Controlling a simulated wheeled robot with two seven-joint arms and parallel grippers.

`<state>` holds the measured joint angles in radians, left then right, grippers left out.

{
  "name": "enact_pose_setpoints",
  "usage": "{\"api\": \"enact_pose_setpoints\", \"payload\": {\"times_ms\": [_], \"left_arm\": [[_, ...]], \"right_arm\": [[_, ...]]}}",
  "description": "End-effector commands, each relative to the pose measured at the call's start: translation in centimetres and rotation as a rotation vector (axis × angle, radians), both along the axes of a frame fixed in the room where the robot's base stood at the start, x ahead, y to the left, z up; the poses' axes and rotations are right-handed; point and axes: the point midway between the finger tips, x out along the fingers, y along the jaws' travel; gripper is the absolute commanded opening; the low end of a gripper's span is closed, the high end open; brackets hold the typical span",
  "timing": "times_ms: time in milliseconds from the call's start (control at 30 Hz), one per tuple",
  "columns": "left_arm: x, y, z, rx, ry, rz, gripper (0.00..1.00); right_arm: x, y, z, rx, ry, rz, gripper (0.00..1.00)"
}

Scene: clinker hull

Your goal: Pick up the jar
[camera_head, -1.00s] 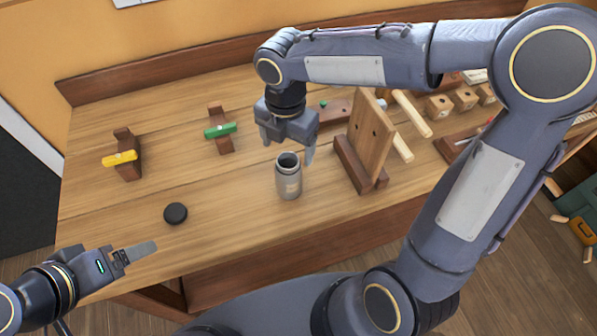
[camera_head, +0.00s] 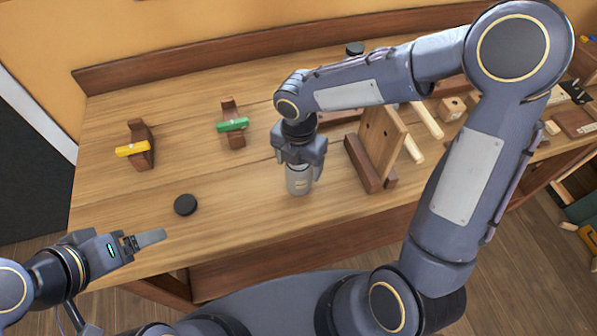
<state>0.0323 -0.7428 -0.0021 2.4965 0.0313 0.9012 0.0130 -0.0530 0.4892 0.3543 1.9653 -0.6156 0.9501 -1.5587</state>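The grey jar (camera_head: 299,183) stands upright on the wooden workbench (camera_head: 245,225), near its front edge. My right gripper (camera_head: 300,170) points down over the jar. Its fingers are apart, on either side of the jar's upper part, and hide the mouth. No clear grip on the jar shows. A black round lid (camera_head: 185,205) lies flat on the bench to the left of the jar. My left gripper (camera_head: 150,238) is at the bench's front left, away from the jar.
A wooden stand with an upright board (camera_head: 380,145) is close to the right of the jar. Wooden holders with a yellow piece (camera_head: 132,148) and a green piece (camera_head: 233,124) stand further back left. The bench between the lid and jar is clear.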

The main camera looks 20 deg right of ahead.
Motion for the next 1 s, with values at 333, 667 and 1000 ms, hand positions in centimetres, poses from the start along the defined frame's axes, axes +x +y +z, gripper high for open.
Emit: {"api": "enact_pose_setpoints", "payload": {"times_ms": [333,667,1000], "left_arm": [[0.0,0.0,0.0,0.0,0.0,0.0,0.79],[0.0,0.0,0.0,0.0,0.0,0.0,0.79],[0.0,0.0,0.0,0.0,0.0,0.0,0.79]], "right_arm": [[0.0,0.0,0.1,0.001,-0.001,0.0,0.29],[0.1,0.0,0.4,0.001,-0.002,-0.001,0.29],[-0.2,0.0,3.5,0.001,-0.003,0.0,0.29]]}}
